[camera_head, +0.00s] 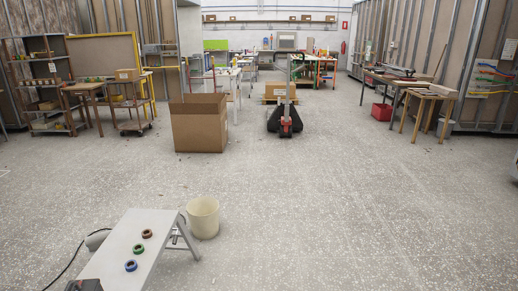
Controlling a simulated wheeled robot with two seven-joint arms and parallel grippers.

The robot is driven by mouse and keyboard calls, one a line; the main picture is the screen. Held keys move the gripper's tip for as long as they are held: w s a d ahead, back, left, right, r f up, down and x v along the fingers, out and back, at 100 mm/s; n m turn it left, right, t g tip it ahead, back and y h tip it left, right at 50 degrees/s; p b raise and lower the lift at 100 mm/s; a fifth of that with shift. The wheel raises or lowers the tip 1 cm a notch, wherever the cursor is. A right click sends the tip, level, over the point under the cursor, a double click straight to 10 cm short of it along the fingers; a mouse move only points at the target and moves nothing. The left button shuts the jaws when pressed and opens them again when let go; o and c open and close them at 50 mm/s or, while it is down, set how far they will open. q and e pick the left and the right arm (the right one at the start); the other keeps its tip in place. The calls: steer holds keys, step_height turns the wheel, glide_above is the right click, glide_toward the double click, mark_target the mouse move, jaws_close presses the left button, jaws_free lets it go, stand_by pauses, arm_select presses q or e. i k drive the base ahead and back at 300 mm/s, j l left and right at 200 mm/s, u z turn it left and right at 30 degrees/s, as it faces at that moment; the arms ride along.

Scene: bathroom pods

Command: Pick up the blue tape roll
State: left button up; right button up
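The blue tape roll (131,265) lies flat on a white bench (118,256) at the lower left of the head view. A green tape roll (139,249) lies just behind it, and a brown tape roll (147,234) behind that. The three rolls form a loose row, apart from each other. Nothing covers the blue roll. I cannot make out either of my grippers in this view.
A dark object (84,286), cut off by the bottom edge, is unclear. A cream bucket (203,217) stands right of the bench; a black cable (66,264) runs at its left. A cardboard box (199,125) and pallet jack (285,121) stand farther back. Floor at right is clear.

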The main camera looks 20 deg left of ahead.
mark_target(131, 262)
steer(key=i+j+u, duration=0.1)
steer(key=i+u, duration=0.6)
steer(key=u, duration=0.2)
steer(key=i+l+u, duration=0.15)
steer(key=i+u, duration=0.15)
steer(key=u, duration=0.15)
steer(key=i+l+u, duration=0.3)
steer(key=u, duration=0.15)
steer(key=i+l+u, duration=0.25)
steer(key=u, duration=0.2)
steer(key=l, duration=0.1)
